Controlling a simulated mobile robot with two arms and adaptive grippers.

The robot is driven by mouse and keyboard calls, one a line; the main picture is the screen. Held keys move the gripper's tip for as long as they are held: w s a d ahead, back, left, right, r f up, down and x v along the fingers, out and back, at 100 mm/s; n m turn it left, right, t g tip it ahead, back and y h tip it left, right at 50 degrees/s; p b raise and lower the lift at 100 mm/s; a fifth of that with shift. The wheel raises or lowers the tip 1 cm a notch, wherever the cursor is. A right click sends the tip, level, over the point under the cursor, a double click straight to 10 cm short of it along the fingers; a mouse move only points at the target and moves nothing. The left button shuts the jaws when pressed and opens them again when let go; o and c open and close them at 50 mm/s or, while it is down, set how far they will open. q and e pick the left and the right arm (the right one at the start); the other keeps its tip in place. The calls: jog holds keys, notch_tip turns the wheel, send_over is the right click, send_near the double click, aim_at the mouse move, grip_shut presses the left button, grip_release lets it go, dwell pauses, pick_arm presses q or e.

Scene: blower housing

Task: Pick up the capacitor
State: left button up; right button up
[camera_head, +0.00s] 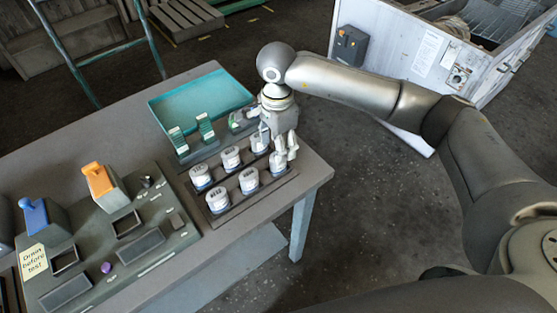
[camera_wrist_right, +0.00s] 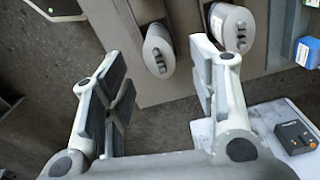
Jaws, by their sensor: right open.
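Several white cylindrical capacitors with dark print stand upright in two rows of a dark rack on the table. One is at the front left (camera_head: 217,199), and the right-end one (camera_head: 278,164) is partly hidden by my right gripper (camera_head: 280,147). My right gripper is over the rack's right end, fingers pointing down, spread and empty. In the right wrist view, one capacitor (camera_wrist_right: 157,47) shows beyond the gap between the open fingers (camera_wrist_right: 158,75). Another capacitor (camera_wrist_right: 230,27) is just past the right finger. Contact cannot be told. My left gripper is not in view.
Green modules (camera_head: 206,127) stand behind the capacitors, in front of a teal tray (camera_head: 200,97). A grey panel (camera_head: 135,240) with blue and orange levered units is at left. The table's right edge is close to the rack. A large white crate (camera_head: 420,50) stands behind.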

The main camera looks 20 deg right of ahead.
jog(key=shift+s+f+p, duration=0.1)
jog(key=shift+f+p, duration=0.45)
jog(key=shift+p, duration=0.05)
notch_tip(320, 180, down, 3)
jog(key=shift+d+f+p, duration=0.15)
jog(key=shift+f+p, duration=0.05)
jog(key=shift+p, duration=0.6)
jog(key=shift+f, duration=0.4)
jog(key=shift+c, duration=0.2)
jog(key=c, duration=0.9)
